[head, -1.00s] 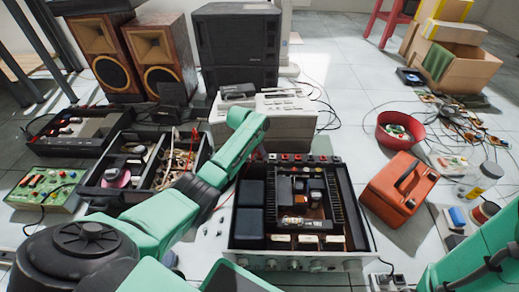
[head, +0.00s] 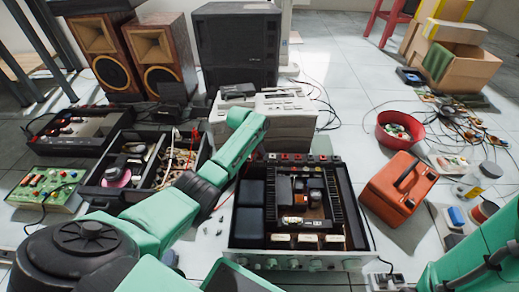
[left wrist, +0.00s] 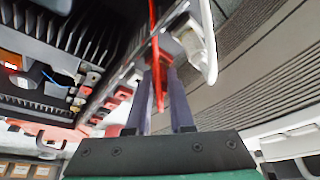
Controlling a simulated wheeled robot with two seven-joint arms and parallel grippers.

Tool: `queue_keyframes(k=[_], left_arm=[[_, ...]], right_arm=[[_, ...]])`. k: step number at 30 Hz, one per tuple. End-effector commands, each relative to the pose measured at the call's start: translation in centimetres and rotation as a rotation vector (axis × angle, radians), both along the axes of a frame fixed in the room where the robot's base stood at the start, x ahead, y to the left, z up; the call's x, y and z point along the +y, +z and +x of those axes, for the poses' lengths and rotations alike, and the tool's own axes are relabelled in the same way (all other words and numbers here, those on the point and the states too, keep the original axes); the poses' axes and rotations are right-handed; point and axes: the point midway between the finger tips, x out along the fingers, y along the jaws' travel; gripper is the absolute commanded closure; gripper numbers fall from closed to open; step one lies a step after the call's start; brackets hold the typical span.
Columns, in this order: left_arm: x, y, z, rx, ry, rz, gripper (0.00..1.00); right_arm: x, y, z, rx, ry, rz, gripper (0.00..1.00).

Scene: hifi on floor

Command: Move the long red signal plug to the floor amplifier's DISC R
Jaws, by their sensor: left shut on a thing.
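The floor amplifier (head: 358,243) stands open in the middle of the head view, with a row of red and other sockets (head: 298,157) along its far edge. In the left wrist view, my left gripper (left wrist: 161,68) is shut on a red plug (left wrist: 158,88) with a red lead (left wrist: 153,16) running up from it. The gripper is beside the amplifier's socket row (left wrist: 117,95); I cannot tell whether the plug touches a socket. In the head view my left arm hides the gripper and plug. Socket labels are unreadable. My right gripper is out of view.
A white cable (left wrist: 209,42) hangs close right of the left fingers. A pale hi-fi unit (head: 290,128) stands behind the amplifier. A red case (head: 398,190) and red bowl (head: 401,130) are to the right. Open black boxes (head: 98,178) are at left.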

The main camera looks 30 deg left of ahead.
Motion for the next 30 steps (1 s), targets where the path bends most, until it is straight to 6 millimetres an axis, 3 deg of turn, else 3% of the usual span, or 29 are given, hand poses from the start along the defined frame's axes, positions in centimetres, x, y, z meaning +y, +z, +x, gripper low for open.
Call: queue_keyframes(k=[24,25,27,30], left_arm=[[-0.01,-0.07,0.01,-0.001,0.0,0.0,1.0],[-0.01,-0.07,0.01,-0.001,0.0,0.0,0.68],[-0.01,-0.07,0.01,-0.001,0.0,0.0,0.44],[-0.01,-0.07,0.02,-0.001,0.0,0.0,0.44]], right_arm=[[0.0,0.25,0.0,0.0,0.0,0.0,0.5],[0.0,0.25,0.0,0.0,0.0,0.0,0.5],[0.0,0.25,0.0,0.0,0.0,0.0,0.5],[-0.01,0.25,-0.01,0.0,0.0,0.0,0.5]])
